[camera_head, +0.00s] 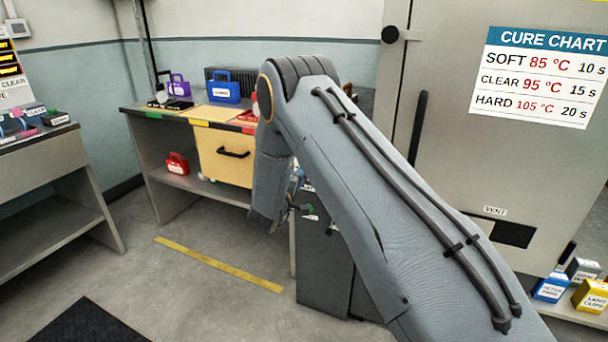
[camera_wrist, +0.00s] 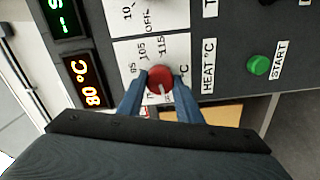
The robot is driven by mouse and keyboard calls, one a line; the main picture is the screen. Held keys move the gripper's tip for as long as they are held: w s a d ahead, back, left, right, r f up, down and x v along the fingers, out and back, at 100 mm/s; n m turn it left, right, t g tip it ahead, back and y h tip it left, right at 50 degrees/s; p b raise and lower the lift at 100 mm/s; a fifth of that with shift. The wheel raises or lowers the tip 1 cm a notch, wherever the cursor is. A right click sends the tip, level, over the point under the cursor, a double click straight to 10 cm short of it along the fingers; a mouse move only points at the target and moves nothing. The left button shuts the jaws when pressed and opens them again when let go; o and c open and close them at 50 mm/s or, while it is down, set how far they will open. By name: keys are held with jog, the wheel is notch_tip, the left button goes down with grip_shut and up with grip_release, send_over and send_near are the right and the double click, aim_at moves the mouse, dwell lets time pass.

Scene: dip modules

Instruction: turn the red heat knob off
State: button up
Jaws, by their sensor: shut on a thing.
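The red heat knob (camera_wrist: 160,79) is on the dark control panel in the wrist view, with a white dial plate around it marked 85, 105 and 115. A pale pointer line on the knob points toward the bottom of the picture. My gripper (camera_wrist: 160,84) is shut on the knob, one blue finger on each side. The label "HEAT °C" (camera_wrist: 208,67) is right of the dial. A display (camera_wrist: 90,82) reads 80 °C in red. In the head view my arm hides the knob and most of the panel.
A green START button (camera_wrist: 258,65) is to the right of the knob. Another dial plate (camera_wrist: 147,17) marked 10 and OFF is above it, beside a green display (camera_wrist: 64,16). In the head view, a bench (camera_head: 205,118) with several small cases stands behind my arm.

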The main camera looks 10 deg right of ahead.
dwell(0.5)
jog(key=o, duration=1)
jog(key=shift+o, duration=0.2)
jog(key=v, duration=0.7)
jog(key=shift+s+a+b, duration=0.25)
jog(key=shift+s+b, duration=0.05)
